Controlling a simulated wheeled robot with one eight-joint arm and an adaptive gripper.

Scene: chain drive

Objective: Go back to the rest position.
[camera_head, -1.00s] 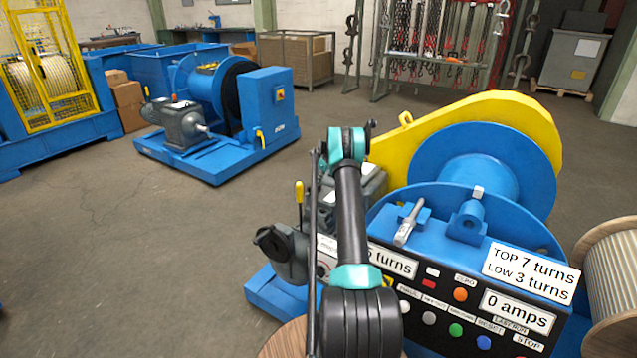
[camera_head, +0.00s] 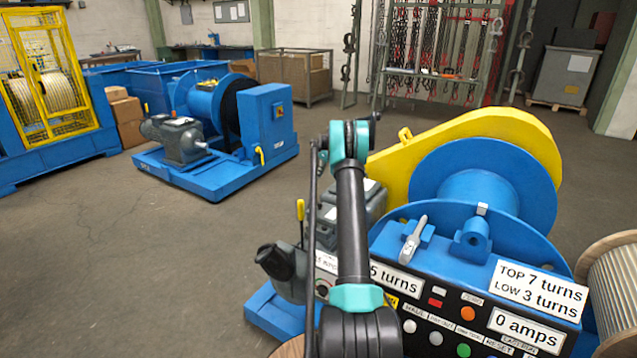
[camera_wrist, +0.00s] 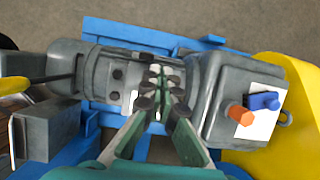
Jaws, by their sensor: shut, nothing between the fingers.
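My gripper (camera_wrist: 161,93) shows in the wrist view with its fingertips together and nothing between them. It is above the grey motor and gearbox (camera_wrist: 226,95) of the blue winch; I cannot tell the height of the gap. In the head view my arm stands raised in front of the winch, and the gripper itself is hidden behind the arm's teal joint. The winch has a blue drum (camera_head: 483,186), a yellow chain guard (camera_head: 470,131) and a control panel (camera_head: 455,325) with labels reading "TOP 7 turns", "LOW 3 turns" and "0 amps".
A lever with a yellow grip (camera_head: 300,210) stands left of my arm. A wooden reel (camera_head: 617,285) is at the right edge. A second blue winch (camera_head: 215,130) stands farther back left, with open floor (camera_head: 120,260) in front. A chain rack (camera_head: 440,50) is at the back.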

